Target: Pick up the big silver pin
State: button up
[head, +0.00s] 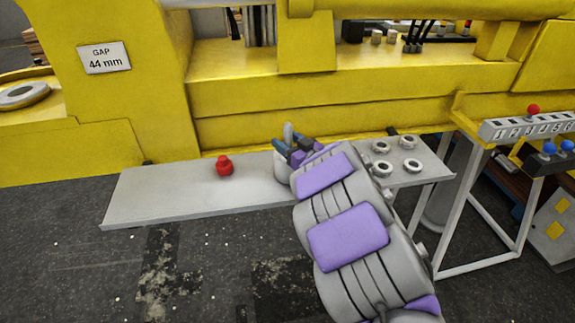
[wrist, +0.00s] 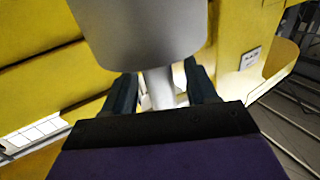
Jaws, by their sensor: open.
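The big silver pin stands on the grey shelf (head: 190,192), partly hidden behind my gripper in the head view. Its narrow end (head: 288,132) shows above the fingers, and part of its wide body (head: 283,168) shows below them. In the wrist view, which appears upside down, the wide body (wrist: 140,35) fills the top and the narrow shank (wrist: 158,88) lies between the two dark fingers. My gripper (head: 292,150) is open around the shank; it also shows in the wrist view (wrist: 162,92). I cannot tell whether either finger touches the pin.
A red knobbed piece (head: 224,166) stands left on the shelf. Several silver rings (head: 381,168) lie at its right end. The yellow machine (head: 330,98) with a "GAP 44 mm" sign (head: 104,57) rises behind. A lever panel (head: 530,125) stands at right.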

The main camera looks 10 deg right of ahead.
grip_shut()
dwell(0.5)
jog(key=shift+r, duration=0.1)
dwell(0.8)
